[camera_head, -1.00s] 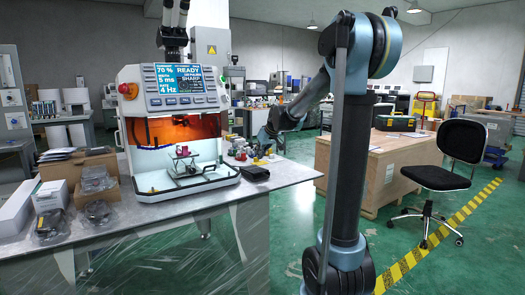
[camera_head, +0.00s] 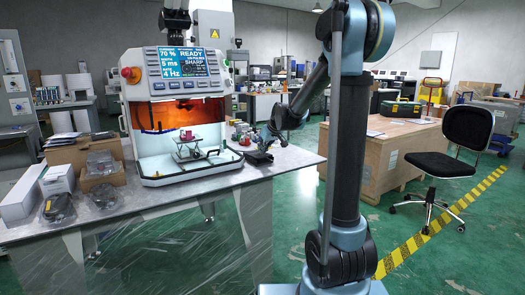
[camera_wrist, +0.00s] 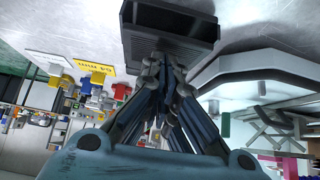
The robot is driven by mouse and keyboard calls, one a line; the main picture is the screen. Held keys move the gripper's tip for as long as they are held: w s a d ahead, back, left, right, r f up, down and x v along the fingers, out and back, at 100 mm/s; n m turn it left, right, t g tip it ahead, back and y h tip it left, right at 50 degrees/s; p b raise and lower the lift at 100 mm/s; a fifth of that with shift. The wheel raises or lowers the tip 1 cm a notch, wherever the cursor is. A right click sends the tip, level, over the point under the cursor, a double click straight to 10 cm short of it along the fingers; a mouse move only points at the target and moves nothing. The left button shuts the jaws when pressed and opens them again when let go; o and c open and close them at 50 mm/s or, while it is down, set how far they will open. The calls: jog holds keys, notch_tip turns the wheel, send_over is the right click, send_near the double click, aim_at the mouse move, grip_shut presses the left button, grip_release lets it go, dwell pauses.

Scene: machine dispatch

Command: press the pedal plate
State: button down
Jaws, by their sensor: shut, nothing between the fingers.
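The pedal (camera_head: 258,158) is a small black unit on the grey workbench, just right of the white machine (camera_head: 150,171). In the wrist view the dark pedal plate (camera_wrist: 168,24) fills the top middle, with a ribbed front edge facing the fingers. My gripper (camera_wrist: 166,58) is shut and empty, its fingertips at the pedal's near edge and overlapping it in the picture. I cannot tell whether they touch it. In the head view my gripper (camera_head: 267,146) is just above the pedal. The machine's screen reads READY.
Small colored parts (camera_head: 240,134) stand behind the pedal; yellow, blue and red ones show in the wrist view (camera_wrist: 92,78). Boxes and wrapped items (camera_head: 100,165) crowd the bench's left. A wooden crate (camera_head: 385,165) and a black chair (camera_head: 455,150) stand to the right.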

jog(key=shift+f, duration=0.1)
jog(key=shift+s+d+f+t, duration=0.15)
jog(key=shift+s+f+t, duration=0.1)
jog(key=shift+f+t, duration=0.15)
jog(key=shift+s+d+f+y, duration=0.1)
jog(key=shift+s+f+y, duration=0.1)
jog(key=shift+f+y, duration=0.15)
jog(key=shift+r, duration=0.35)
notch_tip(320, 180, up, 4)
jog(key=shift+s+d+f, duration=0.1)
jog(key=shift+f, duration=0.15)
jog(key=v, duration=0.9)
jog(key=shift+s+d, duration=0.15)
jog(key=shift+s, duration=0.3)
